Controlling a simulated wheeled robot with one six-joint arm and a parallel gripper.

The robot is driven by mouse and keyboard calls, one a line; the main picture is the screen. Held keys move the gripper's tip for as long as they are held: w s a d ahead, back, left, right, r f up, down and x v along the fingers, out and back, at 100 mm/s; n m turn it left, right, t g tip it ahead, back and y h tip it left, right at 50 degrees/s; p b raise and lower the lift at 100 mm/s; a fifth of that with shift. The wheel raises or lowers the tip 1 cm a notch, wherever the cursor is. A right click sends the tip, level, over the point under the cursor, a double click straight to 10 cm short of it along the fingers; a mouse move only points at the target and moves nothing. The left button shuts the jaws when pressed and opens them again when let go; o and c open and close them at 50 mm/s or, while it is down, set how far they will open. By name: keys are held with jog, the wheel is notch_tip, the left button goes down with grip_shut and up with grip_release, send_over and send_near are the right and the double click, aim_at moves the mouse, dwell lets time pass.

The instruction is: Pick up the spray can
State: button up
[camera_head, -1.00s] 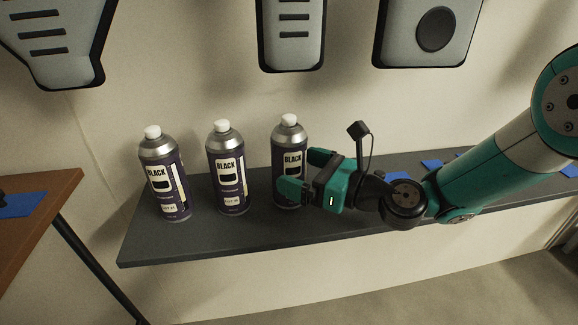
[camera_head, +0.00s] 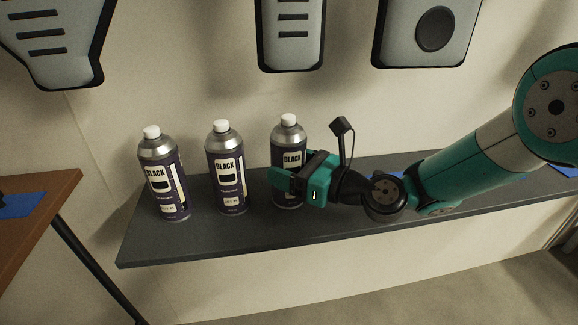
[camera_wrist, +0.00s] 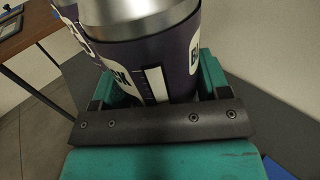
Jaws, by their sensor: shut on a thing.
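Three spray cans with purple bodies, silver shoulders and white caps stand upright in a row on a dark shelf (camera_head: 180,248): the left can (camera_head: 163,175), the middle can (camera_head: 226,168) and the right can (camera_head: 289,135). My teal gripper (camera_head: 281,180) is at the right can and is shut on its lower body, one finger on each side. In the wrist view this can (camera_wrist: 150,60) fills the space between the fingers and looks upright.
The middle can is close to the left of the held can. Behind is a pale wall with grey and black panels (camera_head: 291,35) hanging above. A brown table (camera_head: 40,195) with a blue patch (camera_head: 22,206) is at the left. Blue pieces lie on the shelf at right.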

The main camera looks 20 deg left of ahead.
notch_tip(320, 180, up, 3)
jog(key=shift+r+p, duration=0.15)
jog(key=shift+p, duration=0.4)
jog(key=shift+d+r, duration=0.2)
jog(key=shift+d, duration=0.05)
jog(key=b, duration=0.7)
send_near(305, 154)
jog(key=d, duration=0.3)
jog(key=shift+s+d+f+b, duration=0.1)
jog(key=shift+s+d+b, duration=0.45)
jog(key=shift+d+b, duration=0.45)
jog(key=shift+a, duration=0.1)
